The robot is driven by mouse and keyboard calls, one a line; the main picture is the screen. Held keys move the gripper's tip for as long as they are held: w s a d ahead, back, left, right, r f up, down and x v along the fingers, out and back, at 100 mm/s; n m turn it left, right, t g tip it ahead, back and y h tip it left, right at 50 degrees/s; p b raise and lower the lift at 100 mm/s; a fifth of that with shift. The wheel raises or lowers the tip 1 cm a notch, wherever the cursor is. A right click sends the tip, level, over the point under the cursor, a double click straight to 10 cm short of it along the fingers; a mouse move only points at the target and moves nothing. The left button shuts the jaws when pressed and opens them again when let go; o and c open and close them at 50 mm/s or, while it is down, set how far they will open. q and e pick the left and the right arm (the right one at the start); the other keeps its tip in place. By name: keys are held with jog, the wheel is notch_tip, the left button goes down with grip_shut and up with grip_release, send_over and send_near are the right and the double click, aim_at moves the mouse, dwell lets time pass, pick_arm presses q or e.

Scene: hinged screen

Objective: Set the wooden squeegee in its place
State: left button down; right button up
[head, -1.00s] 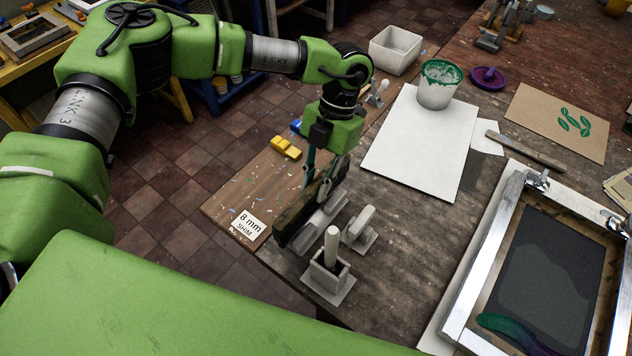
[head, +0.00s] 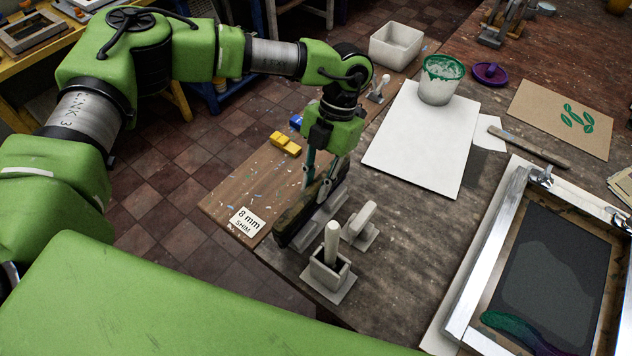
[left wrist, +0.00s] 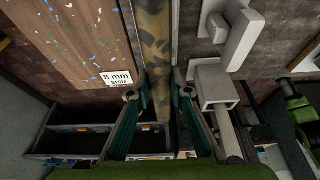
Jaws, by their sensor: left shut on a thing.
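The wooden squeegee (head: 291,217) is a long, dark, stained bar near the table's left edge. My left gripper (head: 316,180) is shut on it from above; the fingers hide part of its middle. In the left wrist view the squeegee (left wrist: 152,50) runs lengthwise between the fingers of the left gripper (left wrist: 158,92). A low, long grey holder (head: 322,218) lies right alongside and under the squeegee. I cannot tell whether the squeegee rests in it or hangs just above. My right gripper is not in view.
A grey square cup with a post (head: 330,262) and a grey block on a base (head: 360,224) stand close right of the squeegee. A shim card (head: 245,221) and yellow blocks (head: 286,143) lie left. A framed screen (head: 550,265) is at right.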

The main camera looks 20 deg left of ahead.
pick_arm(q)
jog(key=shift+f+b, duration=0.75)
jog(key=shift+f, duration=0.35)
jog(key=shift+r, duration=0.1)
jog(key=c, duration=1.8)
grip_release()
jog(key=v, duration=1.2)
jog(key=shift+s, duration=0.1)
